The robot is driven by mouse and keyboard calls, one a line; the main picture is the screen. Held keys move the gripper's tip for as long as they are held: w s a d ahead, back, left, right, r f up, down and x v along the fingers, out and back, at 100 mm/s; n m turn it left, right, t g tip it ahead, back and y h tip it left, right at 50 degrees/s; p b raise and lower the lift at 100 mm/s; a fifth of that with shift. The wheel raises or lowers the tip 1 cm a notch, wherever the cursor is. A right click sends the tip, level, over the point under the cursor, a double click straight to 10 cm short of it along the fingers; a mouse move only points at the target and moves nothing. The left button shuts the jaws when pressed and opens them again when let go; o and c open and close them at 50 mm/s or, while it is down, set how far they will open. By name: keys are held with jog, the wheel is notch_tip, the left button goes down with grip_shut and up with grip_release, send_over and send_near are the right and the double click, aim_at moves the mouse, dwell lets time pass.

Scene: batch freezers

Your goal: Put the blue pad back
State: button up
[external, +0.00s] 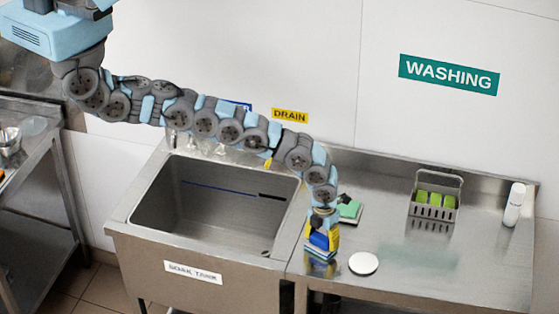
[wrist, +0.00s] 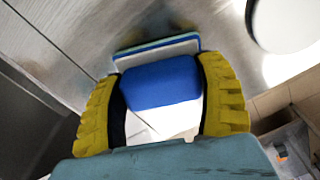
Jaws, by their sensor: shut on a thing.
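My gripper (external: 322,241) is low over the steel counter, just right of the sink. In the wrist view, its yellow fingers (wrist: 160,76) are shut on the two sides of a blue pad (wrist: 161,88). A layered piece with blue, white and pale teal edges (wrist: 156,48) lies just beyond the blue block; I cannot tell whether it is part of the same pad. It also shows at the fingertips in the external view (external: 319,254). Whether the pad touches the counter is unclear.
A green pad (external: 350,211) lies behind my gripper. A white disc (external: 363,263) lies to its right. The sink (external: 215,210) is left.

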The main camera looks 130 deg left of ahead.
aim_at(323, 238)
jog(key=o, duration=0.7)
jog(key=shift+f, duration=0.15)
jog(key=o, duration=0.4)
jog(key=shift+a+r, duration=0.1)
jog(key=shift+r, duration=6.1)
